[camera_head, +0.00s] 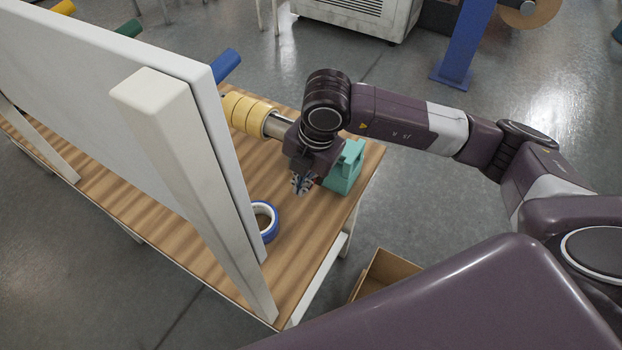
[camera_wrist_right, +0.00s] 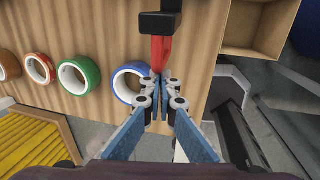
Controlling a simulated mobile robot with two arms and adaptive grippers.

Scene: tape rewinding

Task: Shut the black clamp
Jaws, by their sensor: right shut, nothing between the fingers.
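The clamp shows at the top of the right wrist view as a black block (camera_wrist_right: 160,24) with a red lever (camera_wrist_right: 160,52) pointing toward my fingers. My right gripper (camera_wrist_right: 158,82) is shut and empty, its fingertips at the lever's lower end; I cannot tell whether they touch it. In the head view the right gripper (camera_head: 301,184) points down over the table beside the teal stand (camera_head: 346,170). The clamp is not distinguishable there, likely hidden by my arm. My left gripper is in neither view.
Yellow tape rolls (camera_head: 248,114) sit on a metal shaft near my right wrist. A blue tape roll (camera_head: 265,222) lies on the wooden table (camera_head: 300,255), behind a white panel (camera_head: 110,90). A cardboard box (camera_head: 385,270) stands beside the table. The tabletop's front right is clear.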

